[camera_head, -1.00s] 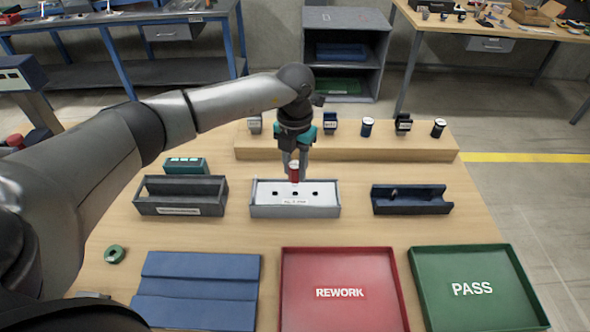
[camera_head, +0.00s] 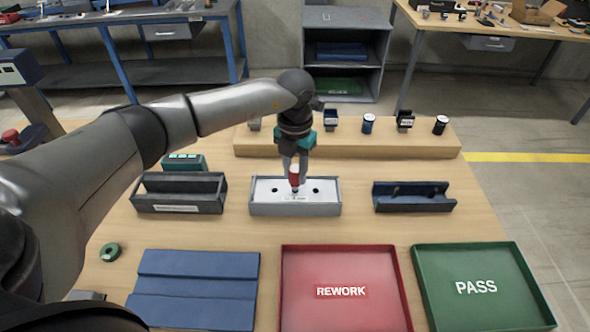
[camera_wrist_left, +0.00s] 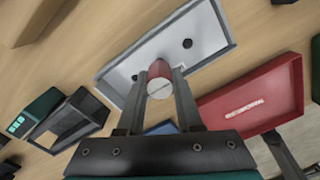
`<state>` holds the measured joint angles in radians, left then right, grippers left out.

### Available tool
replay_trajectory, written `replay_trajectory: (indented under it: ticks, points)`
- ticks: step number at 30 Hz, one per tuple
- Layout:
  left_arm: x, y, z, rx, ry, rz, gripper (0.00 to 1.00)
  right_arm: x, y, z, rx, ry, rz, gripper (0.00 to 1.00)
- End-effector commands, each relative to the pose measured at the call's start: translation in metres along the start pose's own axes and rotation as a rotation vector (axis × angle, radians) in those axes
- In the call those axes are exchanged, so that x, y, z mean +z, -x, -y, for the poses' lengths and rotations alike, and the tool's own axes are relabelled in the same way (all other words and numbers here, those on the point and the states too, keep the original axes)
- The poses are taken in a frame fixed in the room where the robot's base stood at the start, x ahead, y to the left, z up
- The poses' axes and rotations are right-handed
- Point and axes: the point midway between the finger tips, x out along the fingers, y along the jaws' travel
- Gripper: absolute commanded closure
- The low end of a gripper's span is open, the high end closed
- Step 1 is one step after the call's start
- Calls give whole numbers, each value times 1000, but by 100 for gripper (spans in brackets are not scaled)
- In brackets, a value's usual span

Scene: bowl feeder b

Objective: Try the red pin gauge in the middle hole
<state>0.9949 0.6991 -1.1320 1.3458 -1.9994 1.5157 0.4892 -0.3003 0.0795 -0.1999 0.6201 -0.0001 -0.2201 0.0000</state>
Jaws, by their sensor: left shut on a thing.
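The red pin gauge (camera_head: 294,177) is upright in my left gripper (camera_head: 294,170), which is shut on its red handle. Its lower end is over the middle of the white-topped block (camera_head: 265,197), where the middle hole is hidden behind it. I cannot tell whether the tip is in the hole. The left hole (camera_head: 275,190) and right hole (camera_head: 315,191) show on either side. In the left wrist view, the red handle (camera_wrist_left: 160,70) is between the fingers (camera_wrist_left: 158,85) and the block (camera_wrist_left: 208,38) lies beyond.
A grey open box (camera_head: 180,208) stands left of the block and a dark blue holder (camera_head: 412,205) right of it. The red REWORK tray (camera_head: 340,260) and green PASS tray (camera_head: 465,258) are in front. A wooden shelf with several small items (camera_head: 350,147) is behind.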

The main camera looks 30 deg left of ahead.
Motion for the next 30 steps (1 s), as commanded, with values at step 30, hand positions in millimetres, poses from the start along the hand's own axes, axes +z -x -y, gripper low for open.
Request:
replay_trajectory:
  ticks: [30]
  points:
    - [0,-7,0,0,0,0,100,0,-5,0,0,0,0,50]
